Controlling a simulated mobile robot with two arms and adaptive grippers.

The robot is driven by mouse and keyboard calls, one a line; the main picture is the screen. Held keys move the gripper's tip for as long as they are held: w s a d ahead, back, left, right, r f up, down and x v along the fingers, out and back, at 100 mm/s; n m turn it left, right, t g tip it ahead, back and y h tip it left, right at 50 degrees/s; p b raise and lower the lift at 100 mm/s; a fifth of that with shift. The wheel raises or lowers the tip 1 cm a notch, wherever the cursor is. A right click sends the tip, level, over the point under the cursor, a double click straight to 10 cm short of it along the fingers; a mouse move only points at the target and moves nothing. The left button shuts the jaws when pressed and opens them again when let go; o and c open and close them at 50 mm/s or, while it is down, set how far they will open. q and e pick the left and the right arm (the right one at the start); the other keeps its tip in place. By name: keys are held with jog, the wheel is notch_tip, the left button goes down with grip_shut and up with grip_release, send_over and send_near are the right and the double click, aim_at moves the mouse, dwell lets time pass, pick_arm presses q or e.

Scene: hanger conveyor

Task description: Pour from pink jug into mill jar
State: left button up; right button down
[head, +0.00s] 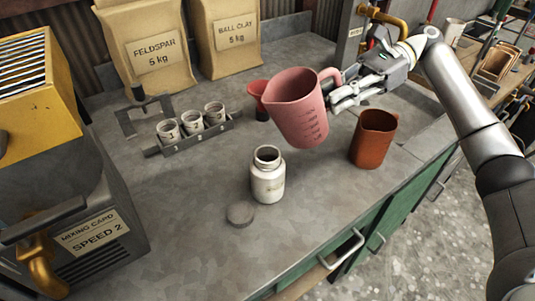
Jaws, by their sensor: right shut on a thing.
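A pink jug (300,112) with measuring marks is in the air above the grey bench, slightly tilted, with its handle to the right. My right gripper (338,92) is shut on its handle. The mill jar (267,183), white with an open round mouth, stands upright on the bench, below and left of the jug and apart from it. Its grey lid (240,214) lies flat on the bench in front of it. The jug's contents cannot be seen. My left gripper is not in view.
A brown-red jug (373,140) stands right of the jar. A red funnel (259,94) is partly hidden behind the pink jug. A rack (196,138) holds three small cups at left. Feldspar (150,50) and ball clay (229,35) bags stand behind. The bench front is clear.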

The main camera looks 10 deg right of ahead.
aim_at(328, 110)
pick_arm(q)
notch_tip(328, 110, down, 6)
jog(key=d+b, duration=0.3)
jog(key=b, duration=0.2)
pick_arm(e)
jog(key=f+y, duration=0.1)
jog(key=a+f+y, duration=0.1)
jog(key=f, duration=0.1)
jog(key=shift+s+a+f+g+y, duration=0.1)
jog(key=shift+a+g+y, duration=0.05)
jog(key=shift+g+y, duration=0.2)
jog(key=shift+s+a+f+y+b, duration=0.15)
jog(key=shift+a+f+y+b, duration=0.4)
jog(key=shift+b, duration=0.55)
jog(key=shift+d+r, duration=0.25)
jog(key=shift+r, duration=0.8)
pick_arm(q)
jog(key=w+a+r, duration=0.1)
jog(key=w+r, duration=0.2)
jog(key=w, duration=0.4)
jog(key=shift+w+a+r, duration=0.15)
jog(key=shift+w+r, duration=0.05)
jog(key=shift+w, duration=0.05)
pick_arm(e)
jog(key=shift+r, duration=0.6)
